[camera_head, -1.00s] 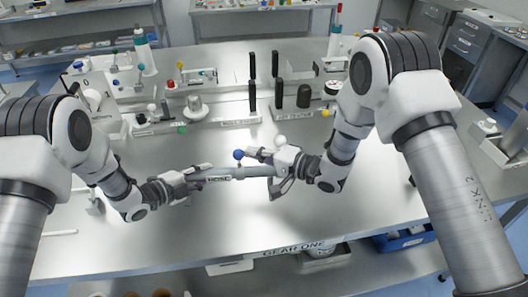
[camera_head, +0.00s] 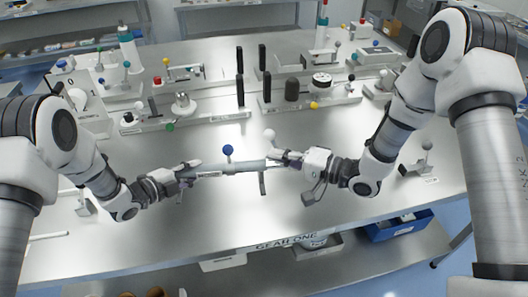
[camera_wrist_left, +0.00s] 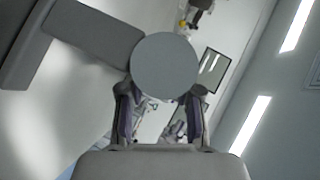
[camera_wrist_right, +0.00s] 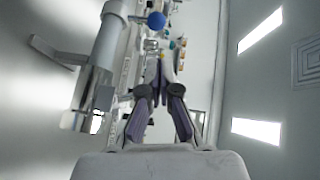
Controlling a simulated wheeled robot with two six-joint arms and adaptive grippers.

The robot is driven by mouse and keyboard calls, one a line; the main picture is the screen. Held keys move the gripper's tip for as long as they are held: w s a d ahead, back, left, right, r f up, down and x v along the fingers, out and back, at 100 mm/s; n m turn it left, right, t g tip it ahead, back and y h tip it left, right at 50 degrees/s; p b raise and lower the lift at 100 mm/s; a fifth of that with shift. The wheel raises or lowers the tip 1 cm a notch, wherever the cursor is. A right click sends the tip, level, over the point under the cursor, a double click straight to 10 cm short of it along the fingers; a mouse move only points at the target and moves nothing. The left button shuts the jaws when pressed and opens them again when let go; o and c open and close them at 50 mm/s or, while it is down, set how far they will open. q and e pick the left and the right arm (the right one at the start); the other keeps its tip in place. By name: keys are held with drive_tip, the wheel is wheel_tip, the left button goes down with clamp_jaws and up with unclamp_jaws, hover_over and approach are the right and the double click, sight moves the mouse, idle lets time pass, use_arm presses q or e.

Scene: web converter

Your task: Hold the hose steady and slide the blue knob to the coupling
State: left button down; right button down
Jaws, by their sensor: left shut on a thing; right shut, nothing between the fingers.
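The hose is a grey tube (camera_head: 225,169) held level above the table. My left gripper (camera_head: 188,172) is shut on its left end; the round grey hose end (camera_wrist_left: 165,68) fills the middle of the left wrist view, between the fingers. The blue knob (camera_head: 228,150) stands up from the hose near its middle, and also shows in the right wrist view (camera_wrist_right: 156,20). The coupling seems to be the hose's right end, by a white ball (camera_head: 269,135) and a hanging lever (camera_head: 262,184). My right gripper (camera_head: 284,157) is shut and empty beside that end; contact is unclear.
Fixtures with black posts (camera_head: 240,90), a metal knob piece (camera_head: 184,106) and a white dial (camera_head: 322,80) line the back of the table. A small stand (camera_head: 424,160) is at the right. The metal tabletop (camera_head: 220,220) in front of the hose is clear.

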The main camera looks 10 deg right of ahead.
sight(228, 151)
drive_tip(key=shift+f, duration=0.1)
drive_tip(key=c, duration=0.9)
unclamp_jaws()
drive_tip(key=shift+n, duration=0.3)
drive_tip(key=shift+o, duration=0.4)
drive_tip(key=n, duration=0.2)
drive_tip(key=f+n, duration=0.1)
drive_tip(key=n, duration=0.1)
drive_tip(key=a+n, duration=0.1)
drive_tip(key=n, duration=0.1)
drive_tip(key=shift+f, duration=0.15)
drive_tip(key=w+a+n, duration=0.2)
drive_tip(key=a, duration=0.1)
drive_tip(key=w+a+n, duration=0.3)
drive_tip(key=a, duration=0.1)
drive_tip(key=w+a+f+n+y, duration=0.1)
drive_tip(key=w+a+n, duration=0.1)
drive_tip(key=a, duration=0.1)
drive_tip(key=shift+w+a+n+t, duration=0.15)
drive_tip(key=shift+a+n+t, duration=0.15)
drive_tip(key=shift+n+t, duration=0.1)
drive_tip(key=shift+d, duration=0.1)
clamp_jaws()
